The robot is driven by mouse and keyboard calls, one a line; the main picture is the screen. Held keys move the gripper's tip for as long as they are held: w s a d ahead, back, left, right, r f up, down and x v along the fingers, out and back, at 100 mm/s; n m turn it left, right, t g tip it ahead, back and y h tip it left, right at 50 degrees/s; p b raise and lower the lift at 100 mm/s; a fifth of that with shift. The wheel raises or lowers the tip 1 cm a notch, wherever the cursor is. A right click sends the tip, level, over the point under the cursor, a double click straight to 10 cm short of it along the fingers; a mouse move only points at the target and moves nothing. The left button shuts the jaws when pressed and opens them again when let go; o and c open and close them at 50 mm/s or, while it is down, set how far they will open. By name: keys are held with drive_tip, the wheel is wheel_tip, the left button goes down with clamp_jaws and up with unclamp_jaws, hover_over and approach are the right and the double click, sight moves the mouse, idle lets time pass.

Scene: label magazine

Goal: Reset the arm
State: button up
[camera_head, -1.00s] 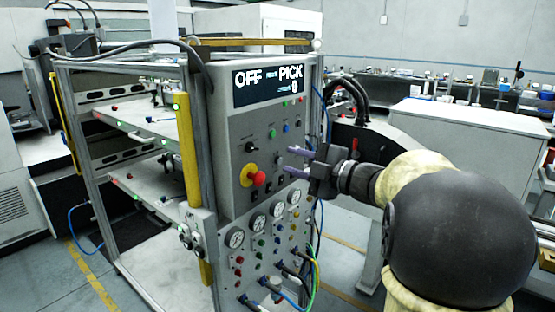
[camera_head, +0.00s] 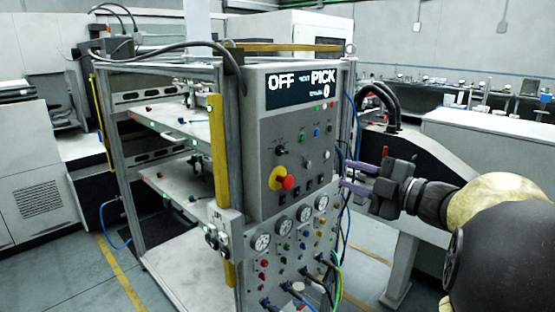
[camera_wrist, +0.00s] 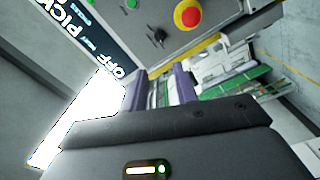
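My gripper (camera_head: 346,176) is to the right of the control panel (camera_head: 262,150) in the head view, with its two purple fingers pointing left. The fingers are apart with nothing between them. In the wrist view the fingers of my gripper (camera_wrist: 160,88) also show a gap. The panel carries a display (camera_head: 300,88) reading "OFF" and "PICK", a red stop button (camera_head: 288,182) on a yellow base, and small knobs. The red button also shows at the top of the wrist view (camera_wrist: 188,14).
The panel is fixed to a metal frame with shelves (camera_head: 175,135) and a yellow post (camera_head: 221,150). Gauges (camera_head: 261,242) and hoses are below.

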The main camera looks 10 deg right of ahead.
drive_tip(key=w+f+m+t+h, duration=0.2)
drive_tip(key=w+f+m+h, duration=0.2)
drive_tip(key=m+h, duration=0.15)
drive_tip(key=s+a+f+m+g+h, duration=0.1)
drive_tip(key=s+f+m+g+h, duration=0.15)
drive_tip(key=f+m, duration=0.5)
drive_tip(key=s+a+f+m+g+h, duration=0.2)
drive_tip(key=f+m+g+h, duration=0.2)
drive_tip(key=f, duration=0.6)
drive_tip(key=s+a+f+m+g+y, duration=0.1)
drive_tip(key=s+a+f+m+g, duration=0.1)
drive_tip(key=s+a+f+g, duration=0.4)
drive_tip(key=s+a+f+m+g, duration=0.2)
drive_tip(key=s+f, duration=0.3)
drive_tip(key=s, duration=0.4)
wheel_tip(320, 180, up, 13)
drive_tip(key=p, duration=1.2)
drive_tip(key=shift+w+d, duration=0.2)
drive_tip(key=shift+w, duration=0.1)
drive_tip(key=shift+t, duration=0.25)
